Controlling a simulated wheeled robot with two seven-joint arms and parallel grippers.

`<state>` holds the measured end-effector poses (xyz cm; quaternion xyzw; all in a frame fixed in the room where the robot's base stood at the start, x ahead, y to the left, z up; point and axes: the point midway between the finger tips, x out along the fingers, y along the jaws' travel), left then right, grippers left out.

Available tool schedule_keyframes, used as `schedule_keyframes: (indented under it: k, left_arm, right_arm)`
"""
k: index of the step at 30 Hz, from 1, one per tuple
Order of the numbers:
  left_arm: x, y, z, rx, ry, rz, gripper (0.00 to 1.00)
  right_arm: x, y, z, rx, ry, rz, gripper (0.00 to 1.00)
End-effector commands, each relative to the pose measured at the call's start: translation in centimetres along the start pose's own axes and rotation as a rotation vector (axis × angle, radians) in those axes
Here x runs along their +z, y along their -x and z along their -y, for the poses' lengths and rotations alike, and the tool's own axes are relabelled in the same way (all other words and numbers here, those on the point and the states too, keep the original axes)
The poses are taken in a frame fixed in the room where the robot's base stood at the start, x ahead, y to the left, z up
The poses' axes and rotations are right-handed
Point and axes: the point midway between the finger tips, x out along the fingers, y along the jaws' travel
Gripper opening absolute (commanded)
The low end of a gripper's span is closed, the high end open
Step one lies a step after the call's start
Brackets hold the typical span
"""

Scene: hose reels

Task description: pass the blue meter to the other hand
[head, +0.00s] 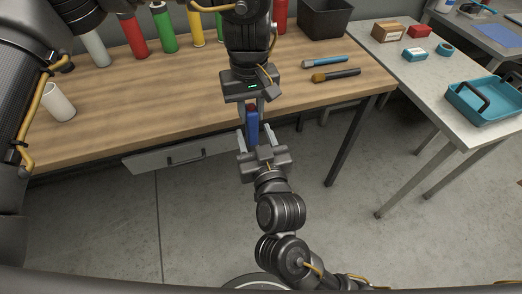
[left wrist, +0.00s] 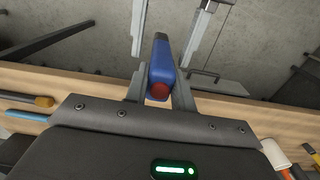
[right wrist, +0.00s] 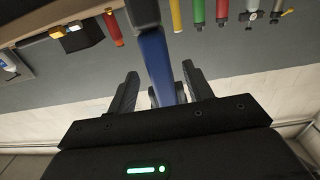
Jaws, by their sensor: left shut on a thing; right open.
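The blue meter (head: 252,126) is a slim blue body with a red end, held roughly upright just off the workbench's front edge. My left gripper (head: 252,107) is above it, shut on its upper, red end. In the left wrist view the meter (left wrist: 161,62) sits between the left fingers. My right gripper (head: 254,137) is below, open, its fingers pointing up on either side of the meter's lower part. In the right wrist view the meter (right wrist: 155,62) reaches down between the open fingers; whether either finger touches it I cannot tell.
The wooden workbench (head: 200,100) carries several coloured cylinders at the back, a white cup (head: 58,103), a black bin (head: 324,17) and two brush-like tools (head: 336,75). A drawer (head: 180,158) hangs below its front edge. A grey table with a teal tray (head: 480,105) stands right.

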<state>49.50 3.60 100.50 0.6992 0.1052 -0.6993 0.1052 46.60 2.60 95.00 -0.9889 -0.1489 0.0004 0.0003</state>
Motion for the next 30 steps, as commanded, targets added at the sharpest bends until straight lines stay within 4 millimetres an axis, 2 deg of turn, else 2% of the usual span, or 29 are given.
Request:
schedule_keyframes:
  k: [3, 9, 21, 23, 30]
  left_arm:
    - [0.0, 0.0, 0.0, 0.000, 0.000, 0.000, 0.00]
    - [0.0, 0.0, 0.0, 0.000, 0.000, 0.000, 0.00]
    - [0.0, 0.0, 0.0, 0.000, 0.000, 0.000, 0.00]
    - [0.0, 0.0, 0.0, 0.000, 0.000, 0.000, 0.00]
    - [0.0, 0.0, 0.0, 0.000, 0.000, 0.000, 0.00]
  right_arm:
    - [-0.1, -2.1, 0.0, 0.000, 0.004, -0.002, 0.51]
    - [0.0, -4.3, 0.0, 0.000, 0.002, -0.001, 0.51]
    - [0.0, -5.0, 0.0, 0.000, 0.000, 0.001, 0.51]
    - [0.0, -5.0, 0.0, 0.000, 0.000, 0.001, 0.46]
    - [0.0, -5.0, 0.0, 0.001, 0.000, 0.001, 0.14]
